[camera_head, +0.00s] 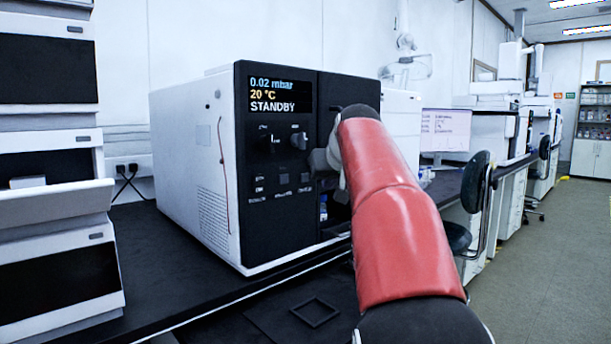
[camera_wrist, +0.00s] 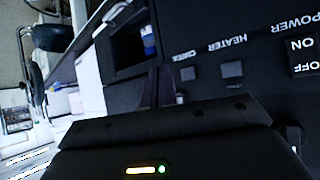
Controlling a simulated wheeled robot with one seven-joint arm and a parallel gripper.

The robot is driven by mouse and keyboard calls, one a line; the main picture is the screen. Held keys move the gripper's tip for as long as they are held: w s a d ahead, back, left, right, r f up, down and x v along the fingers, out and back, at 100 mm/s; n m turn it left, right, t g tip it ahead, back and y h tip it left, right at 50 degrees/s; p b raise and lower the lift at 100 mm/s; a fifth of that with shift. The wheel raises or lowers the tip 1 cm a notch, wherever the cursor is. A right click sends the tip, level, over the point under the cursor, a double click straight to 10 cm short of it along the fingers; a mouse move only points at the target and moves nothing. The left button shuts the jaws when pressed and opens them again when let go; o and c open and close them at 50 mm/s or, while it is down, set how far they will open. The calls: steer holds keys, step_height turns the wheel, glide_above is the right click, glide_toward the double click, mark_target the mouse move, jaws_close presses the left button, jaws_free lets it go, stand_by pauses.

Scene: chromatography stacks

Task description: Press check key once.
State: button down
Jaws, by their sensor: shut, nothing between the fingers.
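The check key (camera_wrist: 188,73) is a small dark square on the black front panel, beside its label. It also shows in the head view (camera_head: 305,178), at the right end of the lower row. My gripper (camera_wrist: 160,74) is shut and empty, its dark fingers pointing at the panel just left of the check key in the wrist view. I cannot tell how far the tips are from the panel. In the head view my red arm hides most of the gripper. The instrument's display (camera_head: 280,93) reads 0.02 mbar, 20 °C, STANDBY.
The heater key (camera_wrist: 232,69) is right of the check key in the wrist view, with the power switch (camera_wrist: 303,55) beyond it. An open recess (camera_wrist: 128,45) with a small blue-labelled bottle (camera_wrist: 149,38) lies close by. The white instrument (camera_head: 195,160) stands on a dark bench.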

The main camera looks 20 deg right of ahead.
mark_target(305, 178)
steer(key=shift+w+a+p, duration=0.25)
steer(key=shift+w+p, duration=0.1)
steer(key=shift+w, duration=0.35)
steer(key=shift+w+a+p, duration=0.25)
steer(key=shift+w+p, duration=0.1)
steer(key=shift+w, duration=0.35)
steer(key=shift+w+a+p, duration=0.25)
steer(key=shift+w+p, duration=0.1)
steer(key=shift+w, duration=0.35)
steer(key=shift+w, duration=0.15)
stand_by(0.3)
steer(key=shift+w+a+p, duration=0.15)
steer(key=shift+w+p, duration=0.1)
steer(key=shift+p, duration=0.1)
steer(key=shift+w+a+p, duration=0.1)
steer(key=shift+w+p, duration=0.25)
stand_by(0.5)
steer(key=shift+s, duration=0.2)
steer(key=shift+s+d+b, duration=0.25)
steer(key=shift+s+b, duration=0.1)
steer(key=shift+s, duration=0.2)
